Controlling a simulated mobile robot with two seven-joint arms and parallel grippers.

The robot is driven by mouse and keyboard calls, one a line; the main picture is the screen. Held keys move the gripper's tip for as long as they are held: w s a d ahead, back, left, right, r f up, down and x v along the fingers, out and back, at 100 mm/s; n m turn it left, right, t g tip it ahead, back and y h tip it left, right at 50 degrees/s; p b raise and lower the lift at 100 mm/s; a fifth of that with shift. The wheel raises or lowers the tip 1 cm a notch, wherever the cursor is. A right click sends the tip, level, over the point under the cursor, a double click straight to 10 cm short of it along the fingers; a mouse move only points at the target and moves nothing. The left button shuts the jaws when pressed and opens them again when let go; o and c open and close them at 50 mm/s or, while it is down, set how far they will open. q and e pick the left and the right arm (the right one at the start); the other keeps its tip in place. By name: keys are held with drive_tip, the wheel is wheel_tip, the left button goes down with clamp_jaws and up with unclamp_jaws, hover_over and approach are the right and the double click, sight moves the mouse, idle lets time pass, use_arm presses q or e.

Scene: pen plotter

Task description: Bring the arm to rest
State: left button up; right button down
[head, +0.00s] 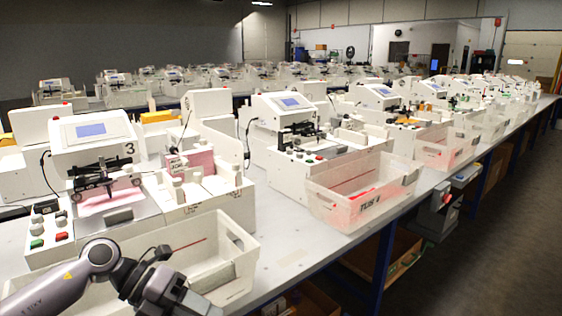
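My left arm (95,262) comes in from the lower left, grey and bent at a rounded joint. Its wrist and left gripper (178,294) are low in front of the nearest white bin (240,240), overlapping it in the picture. The fingers are not clearly seen, so I cannot tell whether they are open or shut or hold anything. My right arm and gripper are not in view. The nearest pen plotter (90,135), marked 3, stands behind the bin with a blue screen and a pen carriage over a pinkish sheet (108,203).
A long grey table (290,258) carries a row of similar plotters, such as the second one (285,110). A white bin with a handwritten label (325,208) stands near its front edge. More bins follow to the right. Open floor (490,240) lies at right.

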use_arm(q)
drive_tip(key=s+d+n+t+h, duration=0.2)
drive_tip(key=d+n+t+h, duration=0.55)
drive_tip(key=n, duration=0.25)
drive_tip(key=s+a+f+n+t+y, duration=0.1)
drive_tip(key=s+a+f+n+y, duration=0.3)
drive_tip(key=f+n, duration=0.4)
drive_tip(key=s+a+f+n+t+y, duration=0.1)
drive_tip(key=s+a+f+n+y, duration=0.3)
drive_tip(key=s+f+n+y, duration=0.2)
drive_tip(key=s+a+f+n+t+y, duration=0.1)
drive_tip(key=s+a+f+n+y, duration=0.4)
drive_tip(key=f+n, duration=0.5)
drive_tip(key=shift+s+n+t+y, duration=0.15)
drive_tip(key=shift+n+t+y, duration=0.2)
drive_tip(key=shift+n+y, duration=0.55)
drive_tip(key=shift+a, duration=0.1)
